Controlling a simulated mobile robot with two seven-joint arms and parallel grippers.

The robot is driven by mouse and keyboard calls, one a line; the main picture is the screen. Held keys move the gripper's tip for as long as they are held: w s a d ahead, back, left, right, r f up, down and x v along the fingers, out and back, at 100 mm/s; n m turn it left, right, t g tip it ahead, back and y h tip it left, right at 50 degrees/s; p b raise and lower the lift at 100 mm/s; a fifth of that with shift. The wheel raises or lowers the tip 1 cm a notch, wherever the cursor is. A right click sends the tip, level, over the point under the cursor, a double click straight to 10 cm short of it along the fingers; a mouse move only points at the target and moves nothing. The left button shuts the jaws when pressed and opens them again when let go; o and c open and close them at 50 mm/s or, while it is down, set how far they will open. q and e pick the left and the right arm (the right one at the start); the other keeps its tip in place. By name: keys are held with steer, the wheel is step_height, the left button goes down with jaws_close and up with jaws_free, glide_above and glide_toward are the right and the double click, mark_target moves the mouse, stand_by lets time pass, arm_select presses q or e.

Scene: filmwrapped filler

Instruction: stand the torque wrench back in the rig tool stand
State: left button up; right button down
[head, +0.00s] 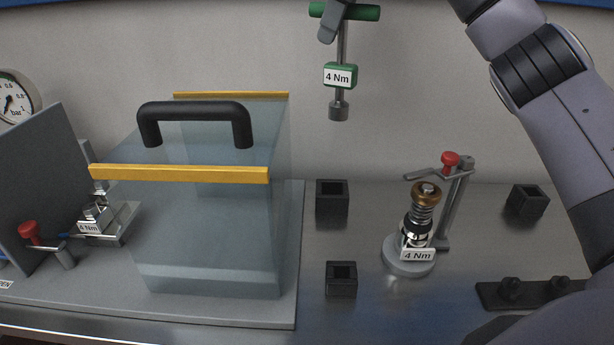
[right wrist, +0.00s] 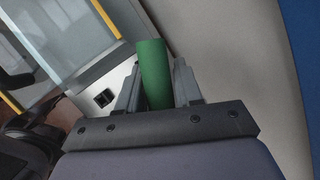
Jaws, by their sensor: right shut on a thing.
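The torque wrench (head: 341,76) has a green T-handle, a grey shaft, a "4 Nm" label and a dark socket end. It hangs upright in the air, high against the back wall. My right gripper (head: 333,20) is shut on its green handle, which also shows between the fingers in the right wrist view (right wrist: 153,72). Below the wrench tip stands a black square open-topped holder (head: 332,200). Similar holders stand in front (head: 341,280) and at the right (head: 525,201); I cannot tell which is the rig tool stand. My left gripper is out of view.
A clear guard box (head: 210,230) with yellow edges and black handle stands on a grey base at left. A clamped spring part (head: 424,205) labelled "4 Nm" stands on a round base at right. A black plate with knobs (head: 505,294) lies front right.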

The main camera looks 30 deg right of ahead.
mark_target(330, 109)
steer(key=shift+w+f, duration=0.15)
steer(key=shift+f, duration=0.05)
step_height(330, 109, down, 15)
steer(key=shift+r+b, duration=0.15)
steer(key=shift+b, duration=1.05)
steer(key=shift+f, duration=2.4)
steer(key=shift+a, duration=0.1)
steer(key=shift+f, duration=0.2)
steer(key=c, duration=0.8)
jaws_free()
steer(key=shift+o, duration=0.2)
steer(key=shift+r, duration=0.1)
